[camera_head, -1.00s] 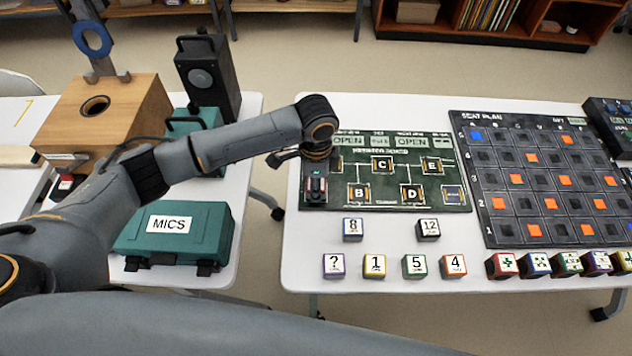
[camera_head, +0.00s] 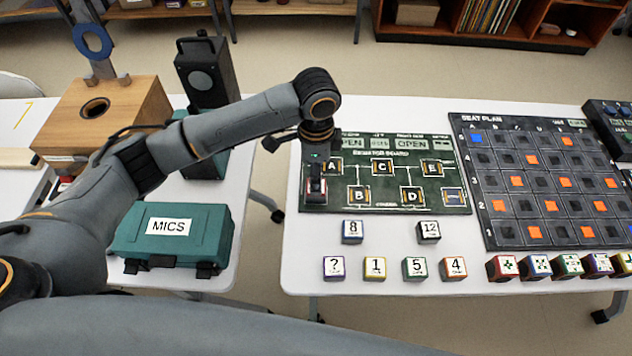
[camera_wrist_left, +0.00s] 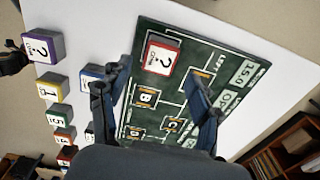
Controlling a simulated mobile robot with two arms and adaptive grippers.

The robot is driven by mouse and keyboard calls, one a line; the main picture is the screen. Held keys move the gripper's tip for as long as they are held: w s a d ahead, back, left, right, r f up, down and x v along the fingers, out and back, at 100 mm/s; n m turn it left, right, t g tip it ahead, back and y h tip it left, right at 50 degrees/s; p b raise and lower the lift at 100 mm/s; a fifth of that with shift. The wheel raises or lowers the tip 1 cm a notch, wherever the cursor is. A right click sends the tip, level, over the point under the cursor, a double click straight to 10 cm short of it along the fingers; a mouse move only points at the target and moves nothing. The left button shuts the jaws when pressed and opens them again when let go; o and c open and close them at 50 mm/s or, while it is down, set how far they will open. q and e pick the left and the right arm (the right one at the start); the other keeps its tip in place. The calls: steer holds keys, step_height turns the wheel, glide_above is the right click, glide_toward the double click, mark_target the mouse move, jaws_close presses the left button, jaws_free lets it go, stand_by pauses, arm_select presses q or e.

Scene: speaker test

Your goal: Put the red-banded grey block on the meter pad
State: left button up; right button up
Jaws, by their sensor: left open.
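In the head view the red block (camera_head: 316,186) is at the left end of the board (camera_head: 345,146), left of slots A and B, partly hidden by the gripper. The meter pad's outline is not readable under the block. My left gripper (camera_head: 316,166) is above the block, open, with a gap on each side of it in the wrist view. My right gripper is not seen.
Loose number blocks, including a purple "?" block (camera_head: 333,268), stand in front of the board. A black seat plan board (camera_head: 470,128) lies to the right. A teal MICS case (camera_head: 205,237) and a wooden box (camera_head: 140,98) stand on the left table, across a gap.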

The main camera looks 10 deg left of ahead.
arm_select(q)
step_height(320, 180, up, 6)
steer(key=shift+s, duration=0.1)
stand_by(0.7)
